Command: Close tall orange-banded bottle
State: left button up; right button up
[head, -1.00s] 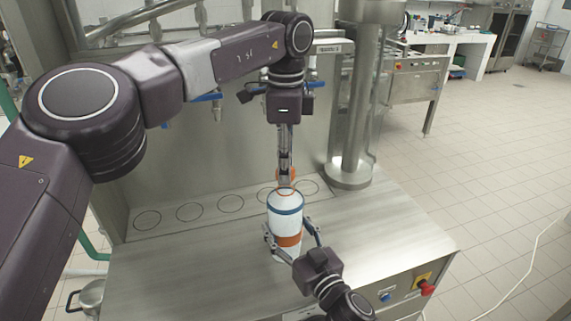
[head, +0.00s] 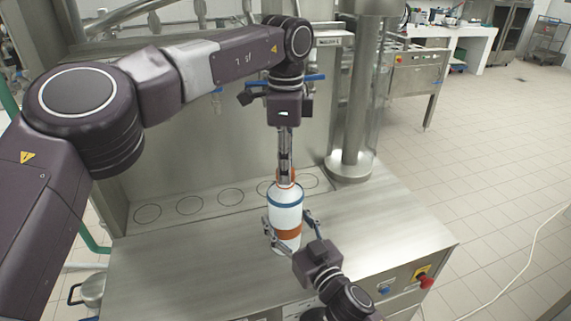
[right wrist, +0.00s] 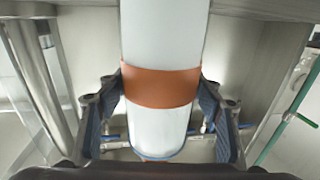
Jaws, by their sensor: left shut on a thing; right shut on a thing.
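The tall white bottle (head: 286,214) has an orange band low down and a blue band near its shoulder. It stands upright on the steel table. My left gripper (head: 285,172) comes down from above and is shut on the orange cap (head: 293,178) at the bottle's top; whether the cap is fully seated cannot be told. My right gripper (head: 287,232) is shut around the bottle's body from the front. In the right wrist view the bottle (right wrist: 165,45) fills the middle, with the fingers of my right gripper (right wrist: 162,105) on both sides of the orange band.
The steel table (head: 190,270) is clear to the left of the bottle. A row of marked circles (head: 190,205) runs along its back. A steel column (head: 350,120) stands behind right. A red button (head: 426,282) sits on the front right panel.

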pick_arm(q)
jog(key=shift+f, duration=0.4)
